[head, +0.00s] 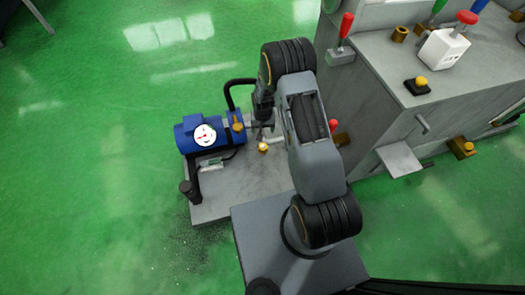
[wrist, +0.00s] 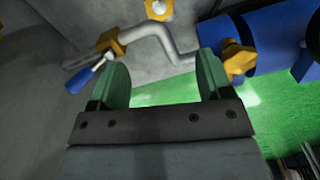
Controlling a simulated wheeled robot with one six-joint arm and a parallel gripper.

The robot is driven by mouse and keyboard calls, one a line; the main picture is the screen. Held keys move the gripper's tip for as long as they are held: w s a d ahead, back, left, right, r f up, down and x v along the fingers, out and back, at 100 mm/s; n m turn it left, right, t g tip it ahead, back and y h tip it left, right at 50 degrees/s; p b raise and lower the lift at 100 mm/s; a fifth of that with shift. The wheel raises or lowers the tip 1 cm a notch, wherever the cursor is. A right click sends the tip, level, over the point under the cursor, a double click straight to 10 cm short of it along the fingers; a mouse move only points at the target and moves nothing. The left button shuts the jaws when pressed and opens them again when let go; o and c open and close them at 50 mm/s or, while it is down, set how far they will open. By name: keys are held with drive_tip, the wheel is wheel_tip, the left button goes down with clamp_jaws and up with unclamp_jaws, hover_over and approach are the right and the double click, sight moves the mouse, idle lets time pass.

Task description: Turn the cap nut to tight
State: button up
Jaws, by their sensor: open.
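My gripper (wrist: 162,80) is open, its two green pads apart with nothing held between them. In the head view my gripper (head: 263,130) points down over the grey base plate beside the blue motor. A yellow lobed nut with a pale centre (wrist: 158,9) shows at the top edge of the wrist view, beyond the fingertips. A second yellow lobed knob (wrist: 238,60) sits at the end of the blue motor body, right of the right finger. Which of them is the cap nut I cannot tell. In the head view a small yellow piece (head: 262,147) lies just below my gripper.
The blue motor (head: 207,133) carries a dial and stands on the grey plate (head: 235,197). A bent grey pipe (wrist: 160,38) with a brass fitting (wrist: 111,42) and blue handle (wrist: 79,79) crosses beyond the fingers. The grey machine cabinet (head: 385,125) stands right. Green floor is open left.

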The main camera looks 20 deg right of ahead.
sight(263, 146)
wheel_tip(263, 146, down, 15)
drive_tip(key=b, duration=0.4)
drive_tip(key=shift+s+f+b, duration=0.1)
drive_tip(key=shift+b, duration=0.25)
drive_tip(key=shift+c, duration=0.3)
drive_tip(key=c, duration=0.9)
drive_tip(key=shift+o, duration=0.2)
